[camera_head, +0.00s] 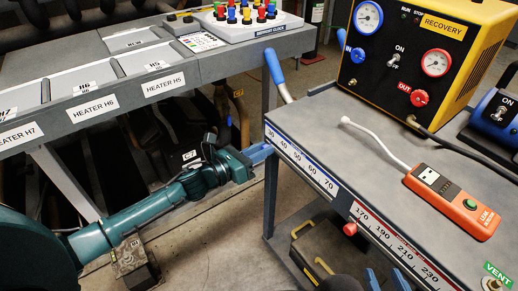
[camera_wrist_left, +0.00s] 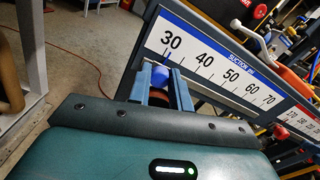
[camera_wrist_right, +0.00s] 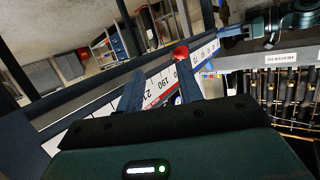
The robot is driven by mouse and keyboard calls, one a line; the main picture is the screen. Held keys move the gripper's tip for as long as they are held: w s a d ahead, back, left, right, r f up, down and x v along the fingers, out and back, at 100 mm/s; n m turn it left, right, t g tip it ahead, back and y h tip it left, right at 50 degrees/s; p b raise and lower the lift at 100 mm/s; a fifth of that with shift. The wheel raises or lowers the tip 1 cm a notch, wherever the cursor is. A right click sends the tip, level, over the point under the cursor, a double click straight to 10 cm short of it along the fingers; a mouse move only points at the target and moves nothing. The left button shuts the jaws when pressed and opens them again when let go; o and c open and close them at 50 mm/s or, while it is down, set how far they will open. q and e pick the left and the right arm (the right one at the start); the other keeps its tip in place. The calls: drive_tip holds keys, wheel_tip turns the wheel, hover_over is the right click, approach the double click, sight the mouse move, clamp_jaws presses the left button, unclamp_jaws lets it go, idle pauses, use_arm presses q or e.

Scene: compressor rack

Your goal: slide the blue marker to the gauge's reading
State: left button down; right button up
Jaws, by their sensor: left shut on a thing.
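The blue marker (camera_wrist_left: 160,76) is between the fingertips of my left gripper (camera_wrist_left: 164,88), at the lower edge of the suction scale (camera_wrist_left: 210,66) near its 30 end. My left gripper also shows in the head view (camera_head: 262,153), shut, at the front-left corner of the bench; its fingers hide the marker there. The blue-rimmed gauge (camera_head: 367,17) is on the yellow recovery unit; its needle is too small to read surely. My right gripper (camera_head: 386,279) is low at the bench front. In the right wrist view its fingers (camera_wrist_right: 160,82) are apart and empty.
A red marker (camera_head: 350,229) is on the red scale (camera_head: 400,250) and shows beyond my right fingers (camera_wrist_right: 181,53). A red-rimmed gauge (camera_head: 436,63) is on the recovery unit (camera_head: 470,40). An orange leak detector (camera_head: 455,200) lies on the bench top. The heater rack (camera_head: 120,100) stands left.

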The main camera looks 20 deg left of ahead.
use_arm(q)
drive_tip(key=s+d, duration=0.4)
drive_tip(key=d, duration=0.1)
drive_tip(key=s+d+p, duration=0.1)
drive_tip(key=d, duration=0.1)
drive_tip(key=shift+s+d, duration=0.25)
drive_tip(key=shift+s, duration=0.15)
drive_tip(key=c, duration=1.3)
unclamp_jaws()
drive_tip(key=shift+o, duration=0.2)
use_arm(e)
drive_tip(key=shift+r, duration=0.1)
use_arm(q)
drive_tip(key=shift+a, duration=0.1)
approach(296, 167)
drive_tip(key=v, duration=0.7)
drive_tip(key=shift+f+b, duration=0.1)
drive_tip(key=shift+b, duration=0.3)
use_arm(e)
drive_tip(key=shift+s+d+r, duration=0.15)
